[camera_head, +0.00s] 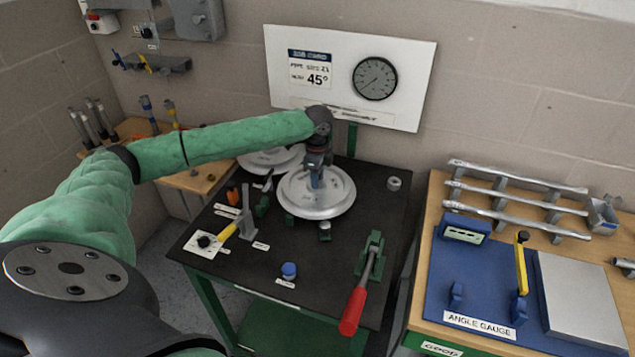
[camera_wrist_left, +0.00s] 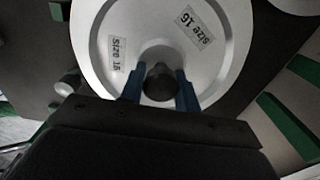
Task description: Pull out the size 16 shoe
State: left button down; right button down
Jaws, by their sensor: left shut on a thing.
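The size 16 shoe (camera_head: 331,202) is a round silver disc on the black table, right of another similar disc (camera_head: 262,161). In the left wrist view the shoe (camera_wrist_left: 222,75) carries two labels that read "Size 16". My left gripper (camera_head: 316,182) reaches down over its centre. Its blue fingers (camera_wrist_left: 159,88) stand either side of the dark central knob (camera_wrist_left: 159,84) and are shut on it. I cannot tell whether the shoe is lifted off the table. The other disc is partly hidden by my left arm. My right gripper is not in view.
The black table (camera_head: 225,255) holds a yellow-handled tool (camera_head: 229,232), a blue-capped part (camera_head: 288,270) and a red-handled lever (camera_head: 355,308). A wooden bench (camera_head: 412,318) with a blue angle gauge board (camera_head: 440,300) stands right. A gauge panel (camera_head: 420,75) stands behind the table.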

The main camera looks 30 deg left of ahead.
pick_arm(q)
jog(key=shift+w+a+r, duration=0.1)
jog(key=shift+a+r, duration=0.15)
jog(key=shift+r, duration=0.15)
jog(key=c, duration=1.1)
grip_release()
jog(key=shift+r+p, duration=0.6)
jog(key=shift+p, duration=0.1)
jog(key=shift+o, duration=0.8)
jog(key=shift+a+r+p, duration=0.1)
jog(key=shift+r+p, duration=0.4)
jog(key=shift+p, duration=0.05)
jog(key=shift+d+r+p, duration=0.2)
jog(key=shift+r+p, duration=1.15)
